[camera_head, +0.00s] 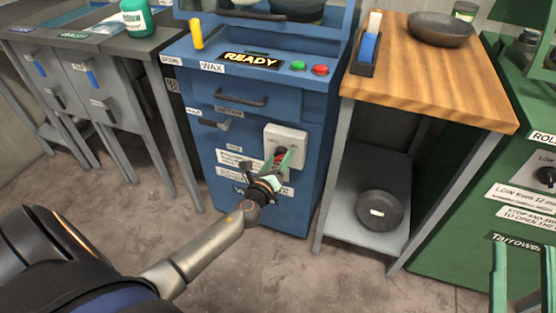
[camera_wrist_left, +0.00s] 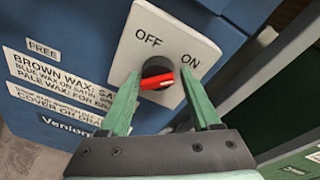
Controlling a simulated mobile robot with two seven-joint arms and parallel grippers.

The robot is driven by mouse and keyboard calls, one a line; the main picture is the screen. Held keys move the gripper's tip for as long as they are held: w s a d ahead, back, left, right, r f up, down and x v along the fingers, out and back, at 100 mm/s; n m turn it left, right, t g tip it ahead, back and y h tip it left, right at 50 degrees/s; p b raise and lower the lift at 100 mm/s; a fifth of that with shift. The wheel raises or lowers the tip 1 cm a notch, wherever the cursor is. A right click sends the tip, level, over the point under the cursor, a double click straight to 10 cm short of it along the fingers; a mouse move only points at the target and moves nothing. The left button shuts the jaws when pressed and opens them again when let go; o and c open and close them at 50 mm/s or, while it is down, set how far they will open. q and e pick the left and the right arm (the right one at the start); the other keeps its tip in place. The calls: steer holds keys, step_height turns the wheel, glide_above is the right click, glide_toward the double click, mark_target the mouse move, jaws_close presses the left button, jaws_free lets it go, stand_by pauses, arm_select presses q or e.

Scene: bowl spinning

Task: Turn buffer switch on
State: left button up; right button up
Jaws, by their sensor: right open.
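The buffer switch (camera_wrist_left: 157,81) is a black round knob with a red handle on a white plate (camera_wrist_left: 130,50) marked OFF and ON. The plate (camera_head: 298,134) sits on the front of the blue machine in the head view. In the left wrist view the red handle lies nearly sideways, its pale-marked end to the right, below the ON label. My left gripper (camera_wrist_left: 161,76) is open, with its green fingers on either side of the knob; I cannot tell whether they touch it. My right gripper (camera_head: 523,275) is open at the lower right of the head view, with nothing between its fingers.
The blue machine (camera_head: 235,115) carries a READY sign, green and red buttons and a handle. A wooden-topped table (camera_head: 450,85) stands to its right, with dark bowls on top and on its shelf. Grey cabinets (camera_head: 100,90) stand left, a green machine (camera_head: 470,200) right.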

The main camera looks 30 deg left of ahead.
arm_select(q)
steer(key=shift+o, duration=1.3)
steer(key=shift+f, duration=0.1)
steer(key=shift+s, duration=0.1)
steer(key=shift+s, duration=0.2)
steer(key=p+v, duration=0.1)
steer(key=v, duration=1.1)
arm_select(e)
steer(key=shift+w+d+f+m+g+h, duration=0.1)
steer(key=shift+w+f+m+g+h, duration=0.25)
steer(key=shift+f, duration=0.5)
steer(key=shift+w+d+f+m+g+h, duration=0.1)
steer(key=shift+w+f+m+g+h, duration=0.25)
steer(key=shift+f, duration=0.55)
steer(key=shift+w+d+f+m+g+h, duration=0.1)
steer(key=shift+w+f+m+h, duration=0.3)
steer(key=shift+f, duration=0.45)
steer(key=shift+s+r, duration=0.1)
steer(key=shift+s, duration=0.05)
